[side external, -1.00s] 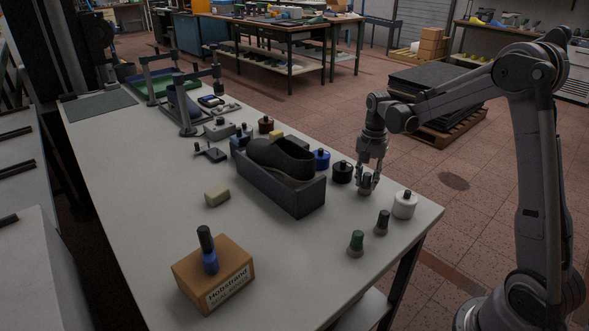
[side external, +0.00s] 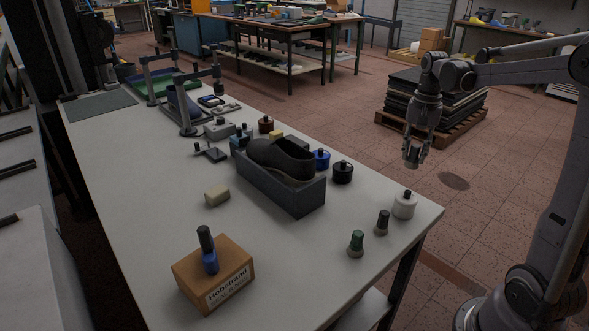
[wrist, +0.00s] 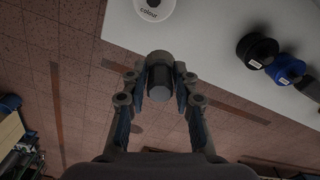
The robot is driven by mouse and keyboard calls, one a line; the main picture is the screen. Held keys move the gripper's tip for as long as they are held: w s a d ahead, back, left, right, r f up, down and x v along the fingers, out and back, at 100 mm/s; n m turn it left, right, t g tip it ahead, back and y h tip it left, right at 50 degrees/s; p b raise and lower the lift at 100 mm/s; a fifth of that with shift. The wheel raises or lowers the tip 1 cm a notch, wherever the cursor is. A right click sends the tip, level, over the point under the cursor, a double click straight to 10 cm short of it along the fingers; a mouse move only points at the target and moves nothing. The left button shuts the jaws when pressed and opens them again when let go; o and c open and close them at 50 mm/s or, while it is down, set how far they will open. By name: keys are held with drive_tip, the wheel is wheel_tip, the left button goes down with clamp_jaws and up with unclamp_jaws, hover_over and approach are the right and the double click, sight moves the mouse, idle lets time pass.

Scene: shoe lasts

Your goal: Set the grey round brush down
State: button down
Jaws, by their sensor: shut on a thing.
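The grey round brush (wrist: 159,80) is between the fingers of my gripper (wrist: 160,92) in the wrist view, a dark cylinder with a greyer end. My gripper is shut on it. In the side external view my gripper (side external: 416,160) hangs beyond the table's right edge, above the floor, pointing down. The brush is hard to make out there. The white table (side external: 300,250) has free top near its front right corner, where a green-based brush (side external: 356,244) and another dark-handled brush (side external: 382,223) stand upright.
A white pot (side external: 404,206) stands near the right edge, with black (side external: 342,173) and blue (side external: 321,160) pots farther back. A cardboard box (side external: 213,275) carries a blue-based brush.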

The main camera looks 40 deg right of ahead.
drive_tip(key=a+n, duration=0.9)
drive_tip(key=a, duration=0.9)
drive_tip(key=w+a+f, duration=0.1)
drive_tip(key=a+f, duration=0.1)
drive_tip(key=a, duration=0.1)
drive_tip(key=w+a+f, duration=0.2)
drive_tip(key=a, duration=0.1)
drive_tip(key=w+a+f, duration=0.2)
drive_tip(key=a, duration=0.2)
drive_tip(key=shift+w, duration=0.25)
drive_tip(key=shift+w+a+f, duration=0.1)
drive_tip(key=shift+a+f, duration=0.15)
drive_tip(key=shift+f, duration=2)
drive_tip(key=shift+f, duration=0.1)
drive_tip(key=c, duration=1)
unclamp_jaws()
drive_tip(key=shift+c, duration=0.2)
